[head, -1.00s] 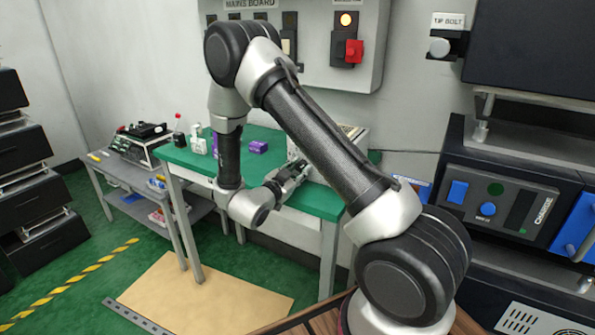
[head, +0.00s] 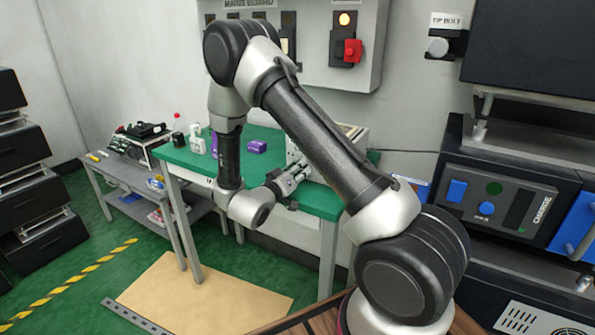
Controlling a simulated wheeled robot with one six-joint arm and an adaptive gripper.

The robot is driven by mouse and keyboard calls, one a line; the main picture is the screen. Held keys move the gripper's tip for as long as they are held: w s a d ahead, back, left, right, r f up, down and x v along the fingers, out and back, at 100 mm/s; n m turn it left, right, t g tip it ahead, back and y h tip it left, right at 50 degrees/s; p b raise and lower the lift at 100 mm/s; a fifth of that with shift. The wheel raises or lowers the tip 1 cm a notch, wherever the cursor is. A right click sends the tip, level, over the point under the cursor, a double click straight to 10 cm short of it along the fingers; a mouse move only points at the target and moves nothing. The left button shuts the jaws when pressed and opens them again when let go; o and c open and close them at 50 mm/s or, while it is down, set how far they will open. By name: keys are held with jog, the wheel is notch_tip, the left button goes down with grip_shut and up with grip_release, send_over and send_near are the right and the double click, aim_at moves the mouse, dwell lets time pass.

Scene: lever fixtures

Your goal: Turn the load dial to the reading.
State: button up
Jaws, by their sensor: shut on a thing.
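My gripper (head: 291,177) is at the right end of the green-topped table, at the front of a pale instrument box (head: 293,151). It is shut on a small part there, which I take to be the load dial. The dial itself and its reading are hidden by the gripper and my arm. Only a narrow strip of the box's front and part of its top show beside my forearm.
The green table (head: 180,156) holds purple blocks (head: 257,146) and small white items (head: 197,142) to the left of my gripper. A lower grey bench (head: 118,172) stands further left. A mains board (head: 372,40) hangs on the wall behind. A dark charger unit (head: 500,205) stands at right.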

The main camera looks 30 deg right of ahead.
jog(key=shift+n, duration=2)
jog(key=o, duration=1)
jog(key=shift+s, duration=0.1)
jog(key=v, duration=1.2)
